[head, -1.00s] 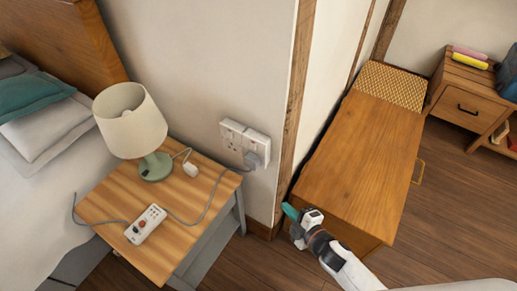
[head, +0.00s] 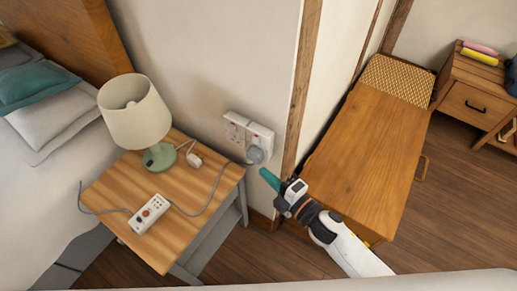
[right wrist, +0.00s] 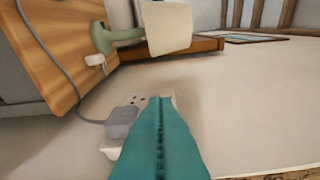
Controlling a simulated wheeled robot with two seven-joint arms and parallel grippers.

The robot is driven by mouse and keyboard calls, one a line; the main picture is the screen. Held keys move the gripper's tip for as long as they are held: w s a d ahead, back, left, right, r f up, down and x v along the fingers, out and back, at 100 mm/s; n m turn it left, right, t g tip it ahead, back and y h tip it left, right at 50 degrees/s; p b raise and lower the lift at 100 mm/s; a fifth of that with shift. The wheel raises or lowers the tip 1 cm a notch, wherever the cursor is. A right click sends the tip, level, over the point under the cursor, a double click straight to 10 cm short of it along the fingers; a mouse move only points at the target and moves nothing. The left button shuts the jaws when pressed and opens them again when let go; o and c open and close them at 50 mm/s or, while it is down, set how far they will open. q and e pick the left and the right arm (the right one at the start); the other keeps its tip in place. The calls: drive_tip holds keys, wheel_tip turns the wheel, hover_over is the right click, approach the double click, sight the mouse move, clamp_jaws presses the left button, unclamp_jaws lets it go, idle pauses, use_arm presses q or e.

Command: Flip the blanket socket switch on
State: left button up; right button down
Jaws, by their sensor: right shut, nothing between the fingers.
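The white double wall socket (head: 248,137) is on the wall just right of the bedside table. A grey plug (head: 255,154) with a grey cord sits in its right half. In the right wrist view the socket (right wrist: 128,100) and the plug (right wrist: 122,122) show behind my fingers, which hide part of the socket. The switches are too small or hidden to read. My right gripper (head: 268,177) has teal fingers, shut and empty, a little below and right of the plug, pointing toward the socket. The fingers also fill the middle of the right wrist view (right wrist: 161,135). My left gripper is not in view.
A wooden chest (head: 375,165) stands right of the wall corner. A timber post (head: 304,80) edges the wall beside the socket.

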sight(260, 150)
drive_tip(key=w+a, duration=0.1)
drive_tip(key=w, duration=0.1)
drive_tip(key=w+a, duration=0.1)
drive_tip(key=w, duration=0.2)
drive_tip(key=w+a+p, duration=0.1)
drive_tip(key=w, duration=0.1)
drive_tip(key=shift+w+f, duration=0.25)
drive_tip(key=shift+w, duration=0.15)
drive_tip(key=shift+w+d+f, duration=0.15)
drive_tip(key=shift+w+d, duration=0.25)
drive_tip(key=shift+w, duration=0.1)
drive_tip(key=shift+w+d+f+n+b, duration=0.25)
drive_tip(key=shift+f+n+b, duration=0.15)
drive_tip(key=shift+b, duration=0.45)
drive_tip(key=shift+a+r+p, duration=0.1)
drive_tip(key=shift+r+p, duration=0.2)
